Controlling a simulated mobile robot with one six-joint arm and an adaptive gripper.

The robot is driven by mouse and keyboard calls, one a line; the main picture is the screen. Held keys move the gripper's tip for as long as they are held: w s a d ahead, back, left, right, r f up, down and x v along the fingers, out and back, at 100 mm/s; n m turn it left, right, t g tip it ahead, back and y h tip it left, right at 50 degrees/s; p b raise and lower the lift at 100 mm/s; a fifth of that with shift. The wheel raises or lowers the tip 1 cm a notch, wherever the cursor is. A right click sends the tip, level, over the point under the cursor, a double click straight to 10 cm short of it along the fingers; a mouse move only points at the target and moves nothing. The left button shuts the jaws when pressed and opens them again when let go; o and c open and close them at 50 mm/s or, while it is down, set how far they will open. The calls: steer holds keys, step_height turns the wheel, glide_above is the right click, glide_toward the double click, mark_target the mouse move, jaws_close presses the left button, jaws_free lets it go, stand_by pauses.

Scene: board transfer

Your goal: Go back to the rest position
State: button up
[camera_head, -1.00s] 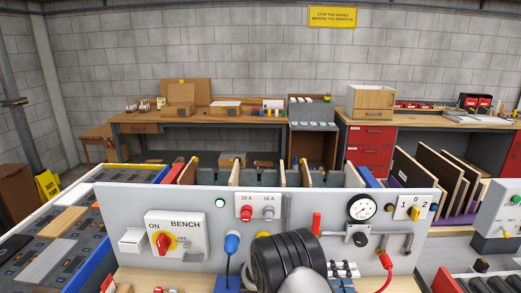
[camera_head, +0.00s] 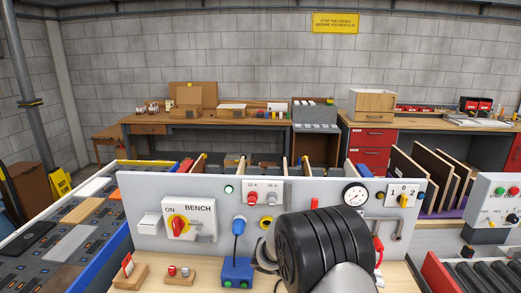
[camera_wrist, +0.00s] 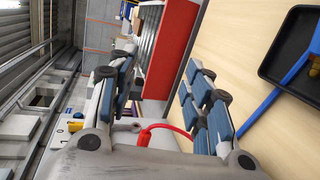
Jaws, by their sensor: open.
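My gripper (camera_wrist: 160,68) shows in the wrist view with its two blue-padded fingers spread apart and nothing between them. Beyond the fingers are a pale wooden bench top (camera_wrist: 235,45) and a red-sided roller tray (camera_wrist: 178,50). A red cable (camera_wrist: 165,128) curves behind the fingers. In the head view, the black ribbed part of my arm stands in front of the grey bench panel (camera_head: 205,243), and my gripper is hidden. The panel carries a red and yellow rotary switch (camera_head: 180,226), a dial gauge (camera_head: 355,194) and a numbered selector (camera_head: 404,198).
A blue box with green buttons (camera_head: 236,272) and a small wooden stand with knobs (camera_head: 180,274) sit before the panel. A tray of flat boards (camera_head: 65,240) lies at left. Upright boards (camera_head: 433,180) stand behind the panel at right. A black tray (camera_wrist: 290,50) lies on the bench top.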

steer(key=s+a+r+t+y, duration=0.2)
steer(key=s+y, duration=0.3)
steer(key=s, duration=0.3)
steer(key=s+a+r+t+y, duration=0.3)
steer(key=s+a+r+y, duration=0.1)
steer(key=s, duration=0.4)
steer(key=s+a+r+n+t+y, duration=0.1)
steer(key=s+a+r+t+y, duration=0.1)
steer(key=s+a+y, duration=0.3)
steer(key=s+r+y, duration=0.1)
steer(key=s, duration=0.2)
steer(key=shift+a+r+t, duration=0.15)
steer(key=shift+r+t, duration=0.15)
steer(key=shift+t, duration=0.1)
steer(key=shift+c, duration=0.5)
